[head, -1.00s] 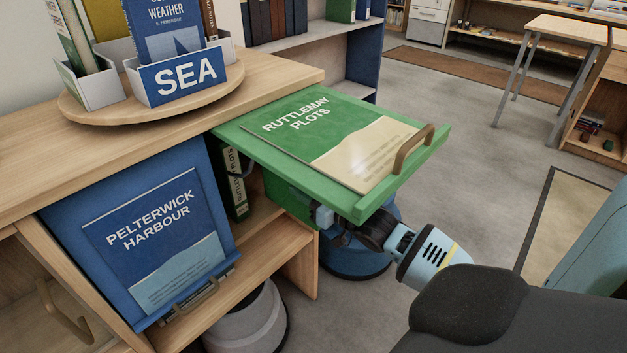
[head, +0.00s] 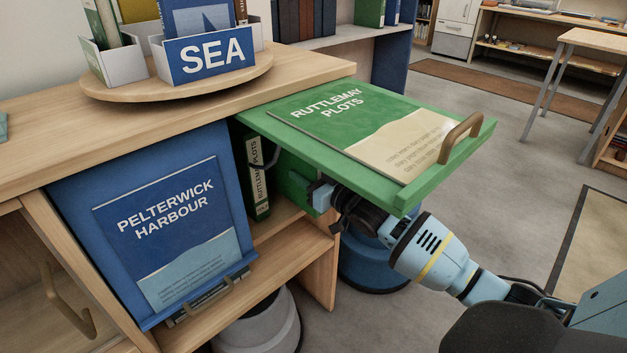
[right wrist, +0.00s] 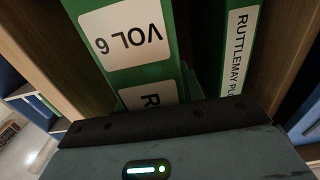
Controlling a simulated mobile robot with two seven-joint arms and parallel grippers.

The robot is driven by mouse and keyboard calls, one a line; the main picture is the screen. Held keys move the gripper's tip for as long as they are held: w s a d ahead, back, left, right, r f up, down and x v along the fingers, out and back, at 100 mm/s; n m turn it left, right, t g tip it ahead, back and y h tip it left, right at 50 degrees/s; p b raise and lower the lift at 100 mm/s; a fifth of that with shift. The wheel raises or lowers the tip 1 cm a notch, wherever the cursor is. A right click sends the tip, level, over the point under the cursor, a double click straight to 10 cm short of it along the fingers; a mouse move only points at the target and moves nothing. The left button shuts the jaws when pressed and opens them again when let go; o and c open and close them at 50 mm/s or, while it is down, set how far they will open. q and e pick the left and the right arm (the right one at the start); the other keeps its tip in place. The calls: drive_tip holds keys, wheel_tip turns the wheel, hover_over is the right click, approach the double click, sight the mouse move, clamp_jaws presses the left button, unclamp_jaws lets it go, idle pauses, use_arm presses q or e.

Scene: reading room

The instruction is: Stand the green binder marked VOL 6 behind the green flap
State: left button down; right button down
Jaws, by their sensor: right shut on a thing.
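The green flap (head: 400,140), with a RUTTLEMAY PLOTS booklet on it, is raised and sticks out level from the shelf unit. Below it is an open compartment. My right gripper (head: 322,197) is under the flap, shut on a green binder (head: 296,180), which is upright and partly in the compartment mouth. In the right wrist view this binder (right wrist: 124,38) shows a VOL 6 label. Another green binder (head: 257,178), its spine reading RUTTLEMAY PLOTS, stands inside to the left; it also shows in the right wrist view (right wrist: 237,50). My left gripper is out of view.
A closed blue PELTERWICK HARBOUR flap (head: 160,225) is left of the open compartment. A round turntable (head: 190,88) with a SEA box stands on the wooden top (head: 60,135). A wooden side wall (head: 322,270) bounds the compartment's right.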

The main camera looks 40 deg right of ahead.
drive_tip(key=shift+w+a+f+b, duration=0.15)
drive_tip(key=shift+w+b, duration=0.55)
drive_tip(key=shift+w, duration=1.1)
drive_tip(key=shift+w+a+f+b, duration=0.1)
drive_tip(key=shift+w+b, duration=0.75)
drive_tip(key=shift+w, duration=0.85)
drive_tip(key=c, duration=0.9)
unclamp_jaws()
drive_tip(key=o, duration=0.3)
drive_tip(key=shift+f, duration=0.2)
drive_tip(key=shift+r, duration=0.1)
drive_tip(key=shift+s, duration=0.1)
